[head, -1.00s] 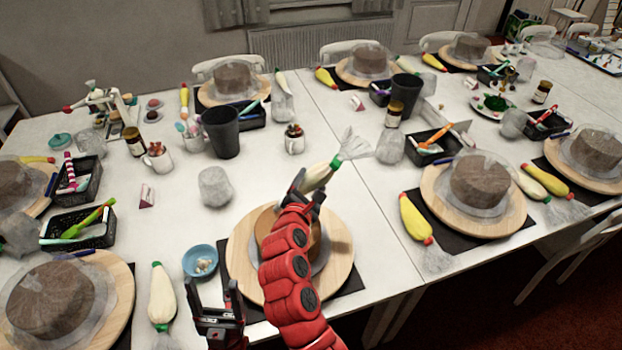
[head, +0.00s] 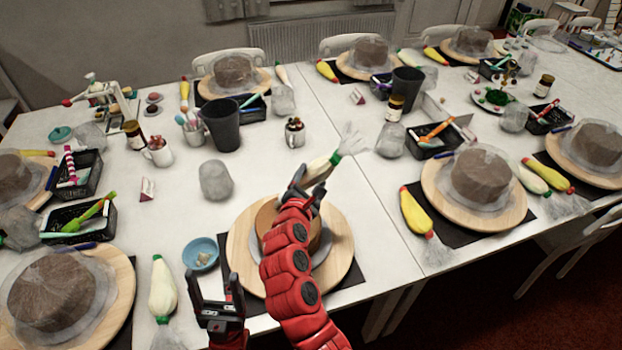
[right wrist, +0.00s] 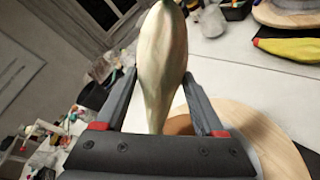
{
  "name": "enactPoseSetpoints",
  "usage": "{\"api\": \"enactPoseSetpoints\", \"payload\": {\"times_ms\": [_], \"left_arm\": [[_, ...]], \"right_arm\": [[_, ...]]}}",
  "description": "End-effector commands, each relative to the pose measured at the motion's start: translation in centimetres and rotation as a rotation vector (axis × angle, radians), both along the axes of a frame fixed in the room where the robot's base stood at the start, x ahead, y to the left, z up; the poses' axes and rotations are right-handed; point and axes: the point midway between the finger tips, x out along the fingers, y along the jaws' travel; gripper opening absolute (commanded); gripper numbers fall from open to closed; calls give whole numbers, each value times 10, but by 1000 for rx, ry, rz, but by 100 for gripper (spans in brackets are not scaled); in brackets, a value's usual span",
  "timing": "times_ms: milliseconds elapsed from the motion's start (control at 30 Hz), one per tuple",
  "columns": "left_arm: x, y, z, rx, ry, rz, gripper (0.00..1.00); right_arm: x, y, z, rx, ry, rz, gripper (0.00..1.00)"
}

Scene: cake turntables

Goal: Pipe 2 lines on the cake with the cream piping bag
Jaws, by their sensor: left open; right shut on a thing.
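My right gripper (head: 306,188) is shut on a cream piping bag (head: 322,170), held above the far side of the cake in the middle. The bag's green band and clear ruffled end point up and to the right in the head view. The held bag also fills the middle of the right wrist view (right wrist: 160,65) between the fingers. The cake (head: 268,218) sits on a round wooden turntable (head: 340,250), partly hidden by my right arm. Its top is mostly hidden, so I cannot tell if cream lies there. My left gripper (head: 216,292) is open and empty, left of the turntable's near edge.
Another cream bag (head: 162,288) lies at the left, beside a plastic-wrapped cake (head: 50,290). A blue bowl (head: 200,254) stands left of the turntable. A wrapped cup (head: 215,180) and a dark tumbler (head: 222,125) stand behind. Table between them is clear.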

Motion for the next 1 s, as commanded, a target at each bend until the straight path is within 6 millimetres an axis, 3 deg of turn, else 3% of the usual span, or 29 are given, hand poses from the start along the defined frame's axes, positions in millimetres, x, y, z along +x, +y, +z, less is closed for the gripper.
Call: {"api": "enactPoseSetpoints", "payload": {"times_ms": [1000], "left_arm": [[0, 0, 32, 0, 0, 0, 73]], "right_arm": [[-13, -36, 2, -1, -1, -1, 6]]}}
